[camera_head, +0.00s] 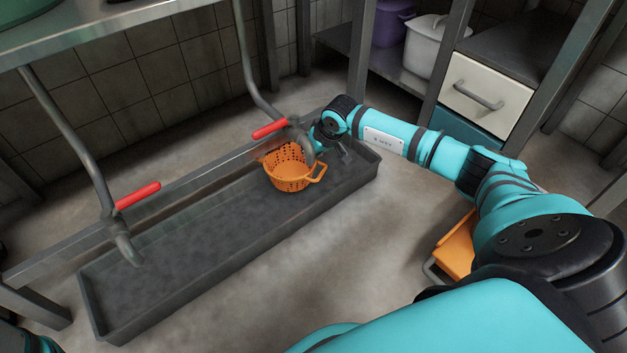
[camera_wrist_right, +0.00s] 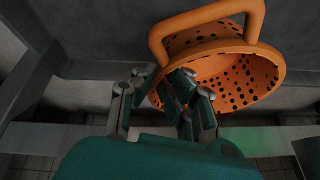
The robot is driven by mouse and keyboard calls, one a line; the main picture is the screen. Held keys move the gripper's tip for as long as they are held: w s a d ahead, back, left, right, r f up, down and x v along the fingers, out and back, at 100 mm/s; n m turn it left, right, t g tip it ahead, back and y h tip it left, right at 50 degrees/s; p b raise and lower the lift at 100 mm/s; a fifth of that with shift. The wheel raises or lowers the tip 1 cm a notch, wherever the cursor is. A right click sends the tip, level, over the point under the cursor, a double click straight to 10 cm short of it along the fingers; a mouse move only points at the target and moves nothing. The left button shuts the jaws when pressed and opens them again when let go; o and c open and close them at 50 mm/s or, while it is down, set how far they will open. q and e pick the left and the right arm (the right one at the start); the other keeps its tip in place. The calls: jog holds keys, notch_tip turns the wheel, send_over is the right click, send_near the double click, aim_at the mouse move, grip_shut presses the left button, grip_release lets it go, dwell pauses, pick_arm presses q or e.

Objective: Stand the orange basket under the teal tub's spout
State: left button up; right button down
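The orange perforated basket (camera_head: 290,173) stands roughly upright in the right part of the long grey trough (camera_head: 215,262). It is beside the right metal spout (camera_head: 306,148), whose end partly overlaps it in the head view. A second spout (camera_head: 127,248) hangs over the trough's left part. A green tub (camera_head: 30,8) is cut off at the top left. My right gripper (camera_head: 340,149) is low beside the basket's right side. In the right wrist view its fingers (camera_wrist_right: 170,93) overlap the basket's rim (camera_wrist_right: 262,82); whether they grip it is unclear. My left gripper is out of view.
Red levers (camera_head: 138,195) (camera_head: 270,129) sit at the two pipes. A metal counter (camera_head: 110,28) overhangs the trough's back. Shelves with a white pot (camera_head: 428,50) and a drawer unit (camera_head: 488,98) stand at the right. The trough's middle and left are empty.

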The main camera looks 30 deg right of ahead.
aim_at(325, 165)
jog(key=f+b, duration=0.1)
jog(key=f, duration=0.1)
jog(key=f+b, duration=0.1)
jog(key=f, duration=0.1)
jog(key=f+b, duration=0.2)
jog(key=f, duration=0.1)
jog(key=shift+s+f, duration=0.1)
jog(key=shift+s, duration=0.15)
jog(key=shift+d+r, duration=0.1)
jog(key=shift+r, duration=0.1)
jog(key=shift+f, duration=0.15)
jog(key=c, duration=1.5)
grip_release()
jog(key=shift+s+r+p, duration=0.1)
jog(key=shift+r+p, duration=0.2)
jog(key=shift+r, duration=0.1)
jog(key=p+v, duration=0.8)
jog(key=v, duration=0.2)
jog(key=shift+r, duration=0.25)
jog(key=shift+s+r+p, duration=0.3)
jog(key=shift+r+p, duration=0.1)
jog(key=shift+r, duration=0.05)
